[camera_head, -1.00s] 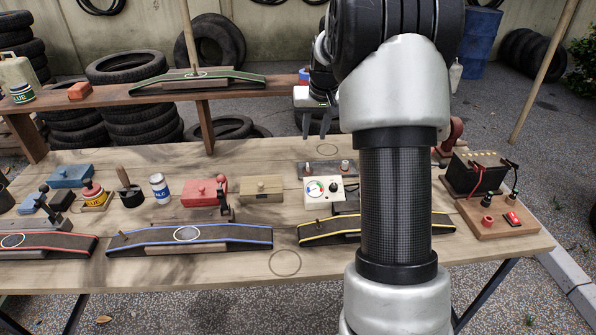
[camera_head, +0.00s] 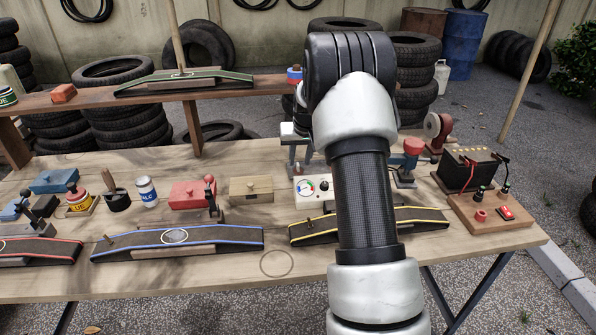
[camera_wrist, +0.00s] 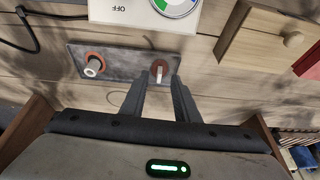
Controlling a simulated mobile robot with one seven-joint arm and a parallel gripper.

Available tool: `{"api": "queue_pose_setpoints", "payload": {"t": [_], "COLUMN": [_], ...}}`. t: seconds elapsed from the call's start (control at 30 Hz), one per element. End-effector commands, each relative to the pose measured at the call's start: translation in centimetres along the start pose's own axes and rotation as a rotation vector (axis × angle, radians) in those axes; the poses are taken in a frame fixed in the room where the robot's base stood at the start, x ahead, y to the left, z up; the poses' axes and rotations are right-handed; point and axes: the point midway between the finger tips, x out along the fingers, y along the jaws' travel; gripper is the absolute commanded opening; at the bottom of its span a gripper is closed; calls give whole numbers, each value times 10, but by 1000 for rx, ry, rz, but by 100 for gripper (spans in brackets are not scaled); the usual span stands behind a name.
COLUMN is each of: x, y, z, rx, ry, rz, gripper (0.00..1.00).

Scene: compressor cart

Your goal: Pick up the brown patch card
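My gripper (camera_head: 300,164) points down over the back of the workbench; its fingers also show in the wrist view (camera_wrist: 158,80). The two fingers are apart with nothing visibly held between them. Just beyond the tips, in the wrist view, a reddish-brown round piece (camera_wrist: 158,64) with a pale upright tab sits on a grey plate (camera_wrist: 125,66). It lines up with the gap between the fingers. A second reddish ring with a pale cylinder (camera_wrist: 93,65) sits on the plate's left end. I cannot tell whether either is the brown patch card. My arm hides part of the bench in the head view.
A white gauge box (camera_head: 313,190) stands close to the plate. A wooden box with a knob (camera_head: 251,189) and a red box (camera_head: 190,195) stand to its left. A battery (camera_head: 466,172) with cables stands at right. The raised shelf (camera_head: 150,96) runs behind.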

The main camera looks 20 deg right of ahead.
Motion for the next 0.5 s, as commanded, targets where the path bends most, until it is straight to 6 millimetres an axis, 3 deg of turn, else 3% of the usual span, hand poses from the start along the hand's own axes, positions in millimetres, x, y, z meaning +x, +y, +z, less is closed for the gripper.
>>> {"api": "queue_pose_setpoints", "payload": {"t": [0.1,0.2,0.43,0.5], "x": [23,33,34,34], "y": [0,0,0,0], "z": [4,3,2,2], "rx": [0,0,0,0], "ry": [-2,-1,0,0], "rz": [0,0,0,0], "gripper": [28,28,28,18]}}
